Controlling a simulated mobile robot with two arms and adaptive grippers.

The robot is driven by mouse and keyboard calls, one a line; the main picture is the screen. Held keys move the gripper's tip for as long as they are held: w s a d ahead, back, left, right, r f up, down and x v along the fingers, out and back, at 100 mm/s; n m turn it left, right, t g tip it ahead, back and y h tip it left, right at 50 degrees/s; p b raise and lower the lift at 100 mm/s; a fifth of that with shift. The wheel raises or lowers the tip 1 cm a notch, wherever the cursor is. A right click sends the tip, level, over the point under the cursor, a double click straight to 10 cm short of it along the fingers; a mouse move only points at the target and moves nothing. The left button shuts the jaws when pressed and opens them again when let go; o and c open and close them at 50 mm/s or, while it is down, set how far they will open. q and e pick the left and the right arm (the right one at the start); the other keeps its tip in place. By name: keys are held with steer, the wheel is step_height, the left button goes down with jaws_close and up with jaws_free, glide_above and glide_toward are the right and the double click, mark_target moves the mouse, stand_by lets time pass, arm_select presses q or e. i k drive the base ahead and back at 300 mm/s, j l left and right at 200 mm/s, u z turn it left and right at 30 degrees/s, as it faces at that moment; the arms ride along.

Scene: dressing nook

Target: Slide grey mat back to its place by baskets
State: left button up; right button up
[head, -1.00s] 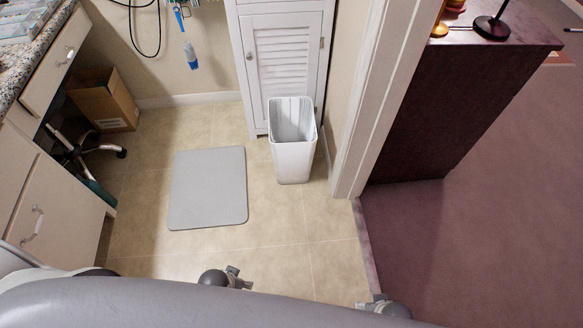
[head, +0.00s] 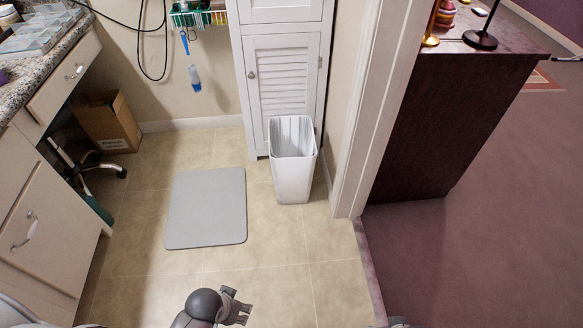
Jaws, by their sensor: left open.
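The grey mat (head: 207,208) lies flat on the beige tile floor, left of the white bin and apart from it. My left gripper (head: 238,306) is open and empty, in front of the mat's near edge and apart from it. Only a small piece of my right gripper (head: 397,323) shows at the bottom edge, and its fingers cannot be made out. No floor baskets show. A green wire rack (head: 198,17) hangs on the back wall.
A white bin (head: 292,165) stands before a white louvred cabinet (head: 285,85). A cardboard box (head: 108,122) and a chair base (head: 95,168) are under the counter (head: 42,48) at left. A door frame (head: 372,110) stands at right. Tiles around the mat are clear.

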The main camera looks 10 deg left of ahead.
mark_target(208, 208)
steer(key=u, duration=1.15)
steer(key=i+l+u, duration=0.1)
steer(key=i+l, duration=0.4)
steer(key=i+l+u, duration=0.1)
steer(key=i+l, duration=0.4)
steer(key=l, duration=0.15)
